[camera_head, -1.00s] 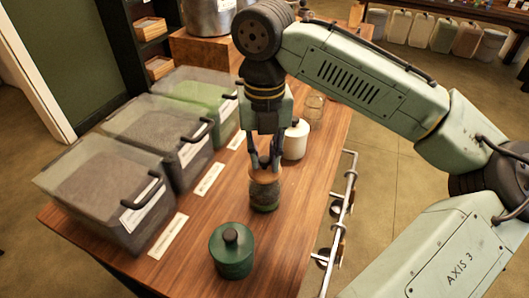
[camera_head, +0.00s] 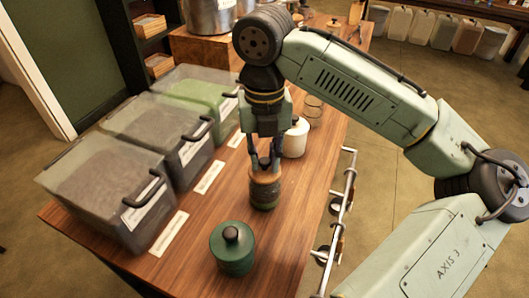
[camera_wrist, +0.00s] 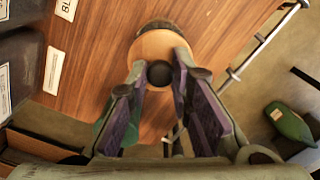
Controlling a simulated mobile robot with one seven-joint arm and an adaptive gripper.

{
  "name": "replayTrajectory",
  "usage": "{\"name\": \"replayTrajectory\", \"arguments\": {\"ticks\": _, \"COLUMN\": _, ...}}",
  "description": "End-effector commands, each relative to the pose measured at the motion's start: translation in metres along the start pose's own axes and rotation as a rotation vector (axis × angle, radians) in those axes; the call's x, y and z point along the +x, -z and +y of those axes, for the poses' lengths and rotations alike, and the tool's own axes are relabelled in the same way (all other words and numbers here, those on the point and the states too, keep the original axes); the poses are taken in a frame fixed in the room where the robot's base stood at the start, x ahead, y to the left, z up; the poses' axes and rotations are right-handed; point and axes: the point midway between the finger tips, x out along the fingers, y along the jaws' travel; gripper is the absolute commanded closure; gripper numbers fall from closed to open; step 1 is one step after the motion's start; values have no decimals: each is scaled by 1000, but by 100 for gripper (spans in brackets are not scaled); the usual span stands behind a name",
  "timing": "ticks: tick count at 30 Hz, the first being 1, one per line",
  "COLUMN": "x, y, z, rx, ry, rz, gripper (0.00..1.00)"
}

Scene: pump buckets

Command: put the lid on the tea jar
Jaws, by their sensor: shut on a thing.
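The tea jar (camera_head: 263,194) is a clear glass jar with dark contents, standing upright on the wooden counter. A round wooden lid (camera_head: 265,171) with a dark knob is at its mouth; it also shows from above in the wrist view (camera_wrist: 148,47). My gripper (camera_head: 265,160) points straight down over the jar, its fingers shut on the lid's knob. The knob shows between the fingers in the wrist view (camera_wrist: 160,73). The lid covers most of the jar's mouth in the wrist view; I cannot tell whether it is fully seated.
A green lidded canister (camera_head: 232,250) stands in front of the jar, and a white lidded canister (camera_head: 295,138) behind it. Several clear bins (camera_head: 105,190) line the counter's left side. A metal rail (camera_head: 341,215) runs along the right edge.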

Motion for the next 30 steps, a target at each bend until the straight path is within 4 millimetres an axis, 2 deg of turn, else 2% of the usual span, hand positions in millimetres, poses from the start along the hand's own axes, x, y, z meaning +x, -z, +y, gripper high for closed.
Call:
{"name": "replayTrajectory", "arguments": {"ticks": 6, "x": 0, "y": 0, "z": 0, "rx": 0, "ry": 0, "rz": -1, "gripper": 91}}
{"name": "replayTrajectory", "arguments": {"ticks": 7, "x": 0, "y": 0, "z": 0, "rx": 0, "ry": 0, "rz": -1, "gripper": 80}}
{"name": "replayTrajectory", "arguments": {"ticks": 15, "x": 0, "y": 0, "z": 0, "rx": 0, "ry": 0, "rz": -1, "gripper": 62}}
{"name": "replayTrajectory", "arguments": {"ticks": 18, "x": 0, "y": 0, "z": 0, "rx": 0, "ry": 0, "rz": -1, "gripper": 57}}
{"name": "replayTrajectory", "arguments": {"ticks": 24, "x": 1, "y": 0, "z": 0, "rx": 0, "ry": 0, "rz": -1, "gripper": 56}}
{"name": "replayTrajectory", "arguments": {"ticks": 30, "x": 1, "y": 0, "z": 0, "rx": 0, "ry": 0, "rz": -1, "gripper": 43}}
